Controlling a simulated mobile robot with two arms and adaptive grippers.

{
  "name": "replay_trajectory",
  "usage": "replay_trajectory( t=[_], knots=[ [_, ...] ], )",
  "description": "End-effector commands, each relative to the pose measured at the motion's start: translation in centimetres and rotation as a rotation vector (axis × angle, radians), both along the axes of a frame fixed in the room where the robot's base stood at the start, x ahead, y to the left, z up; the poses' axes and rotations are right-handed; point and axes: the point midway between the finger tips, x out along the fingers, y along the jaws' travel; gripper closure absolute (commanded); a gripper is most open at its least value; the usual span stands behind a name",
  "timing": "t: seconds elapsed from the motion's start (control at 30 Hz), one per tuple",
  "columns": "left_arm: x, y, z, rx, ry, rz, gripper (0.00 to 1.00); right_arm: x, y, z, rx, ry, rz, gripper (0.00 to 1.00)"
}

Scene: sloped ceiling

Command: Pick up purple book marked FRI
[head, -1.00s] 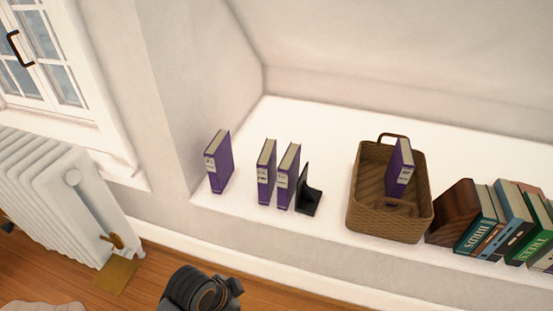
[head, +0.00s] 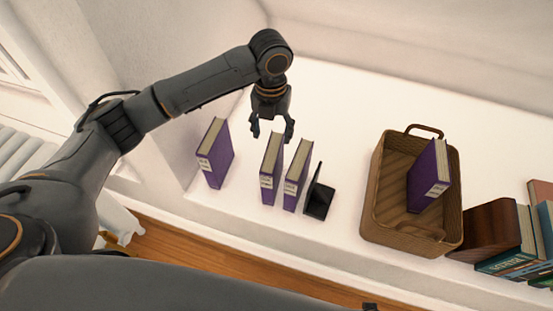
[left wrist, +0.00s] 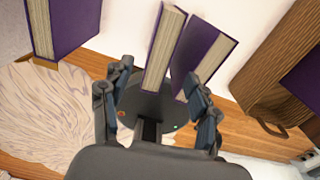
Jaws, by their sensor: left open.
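Three purple books stand upright on the white ledge: a left one (head: 215,155), a middle one (head: 271,168) and a right one (head: 298,172). A fourth purple book (head: 428,175) stands tilted in the wicker basket (head: 373,215). Their white labels are too small to read, so I cannot tell which says FRI. My left gripper (head: 272,134) is open and empty, just above and behind the middle book's top. In the left wrist view, the middle book (left wrist: 165,48) shows between the spread fingers, and the right book (left wrist: 212,60) lies close to the right finger.
A black bookend (head: 319,200) stands just right of the right book. A wooden bookend (head: 491,232) and several other books (head: 530,245) are at the far right. The ledge behind the books is clear. A white radiator (head: 20,155) is at the left.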

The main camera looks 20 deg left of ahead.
Motion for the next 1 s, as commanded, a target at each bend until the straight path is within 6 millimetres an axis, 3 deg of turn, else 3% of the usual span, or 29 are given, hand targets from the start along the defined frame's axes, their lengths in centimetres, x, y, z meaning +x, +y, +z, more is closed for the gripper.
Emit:
replay_trajectory(
  t=[0.1, 0.3, 0.53, 0.8, 1.0],
  knots=[
    [-0.2, 0.0, -2.9, 0.001, 0.005, 0.002, 0.40, 1.0, 0.1, 1.0, 0.001, -0.011, -0.002, 0.40],
    [-0.1, 0.0, -6.3, -0.001, 0.002, 0.003, 0.40, 2.2, 0.3, 2.9, 0.002, -0.022, -0.005, 0.40],
    [-0.1, -0.1, -7.9, -0.001, 0.000, 0.003, 0.40, 2.7, 0.3, 3.9, 0.002, -0.027, -0.006, 0.40],
    [-0.2, -0.1, -11.8, -0.001, 0.001, 0.003, 0.40, 4.1, 0.5, 6.9, 0.004, -0.045, -0.009, 0.40],
    [-0.2, -0.1, -12.5, -0.001, -0.002, 0.002, 0.40, 4.2, 0.5, 7.7, 0.004, -0.046, -0.010, 0.40]
  ],
)
